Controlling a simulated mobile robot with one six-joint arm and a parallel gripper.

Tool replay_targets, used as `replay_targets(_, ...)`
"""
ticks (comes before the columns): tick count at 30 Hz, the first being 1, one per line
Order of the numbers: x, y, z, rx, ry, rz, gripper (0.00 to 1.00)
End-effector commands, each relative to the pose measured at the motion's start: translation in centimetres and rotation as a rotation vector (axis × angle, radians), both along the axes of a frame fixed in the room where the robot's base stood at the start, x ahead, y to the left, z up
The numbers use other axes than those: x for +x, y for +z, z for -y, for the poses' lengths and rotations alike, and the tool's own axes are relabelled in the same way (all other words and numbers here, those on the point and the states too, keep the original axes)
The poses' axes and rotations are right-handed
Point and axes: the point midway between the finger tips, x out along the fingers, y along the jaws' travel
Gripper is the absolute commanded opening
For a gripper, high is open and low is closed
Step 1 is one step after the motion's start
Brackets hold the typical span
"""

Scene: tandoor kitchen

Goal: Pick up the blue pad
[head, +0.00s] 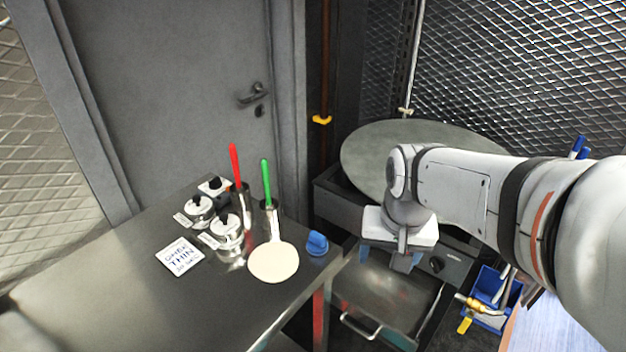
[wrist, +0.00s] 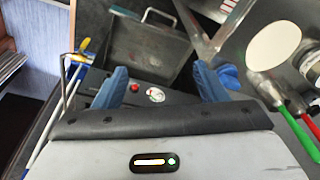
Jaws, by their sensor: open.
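The blue pad (head: 317,243) is a small rounded blue piece on the metal table (head: 110,300), near its right edge and beside a round cream disc (head: 274,262). In the wrist view the blue pad (wrist: 231,76) shows just right of the right finger, partly hidden by it. My gripper (head: 404,262) is to the right of the table in the head view, over a metal drawer or tray. In the wrist view my gripper (wrist: 160,82) has its two blue fingers wide apart with nothing between them.
Lidded metal pots (head: 228,230) and holders with a red-handled (head: 235,165) and a green-handled tool (head: 266,182) stand left of the pad. A white lettered card (head: 180,257) lies on the table. A large round grey plate (head: 365,160) is behind my arm. The table's front left is clear.

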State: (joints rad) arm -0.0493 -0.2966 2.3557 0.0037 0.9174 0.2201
Motion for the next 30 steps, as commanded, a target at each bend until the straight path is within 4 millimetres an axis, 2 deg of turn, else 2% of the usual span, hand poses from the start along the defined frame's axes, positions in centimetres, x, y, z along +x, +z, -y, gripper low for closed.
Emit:
replay_targets(1, 1.9, 0.5, -1.1, 0.009, -0.04, -0.025, 0.7)
replay_targets(6, 7.7, 0.2, -5.3, 0.031, -0.226, -0.091, 0.73)
replay_targets(12, 12.1, -1.4, -9.7, 0.033, -0.4, -0.143, 0.73)
replay_targets(18, 13.8, -2.6, -11.8, 0.03, -0.482, -0.164, 0.73)
replay_targets(30, 13.7, -7.1, -12.1, 0.028, -0.49, -0.168, 0.73)
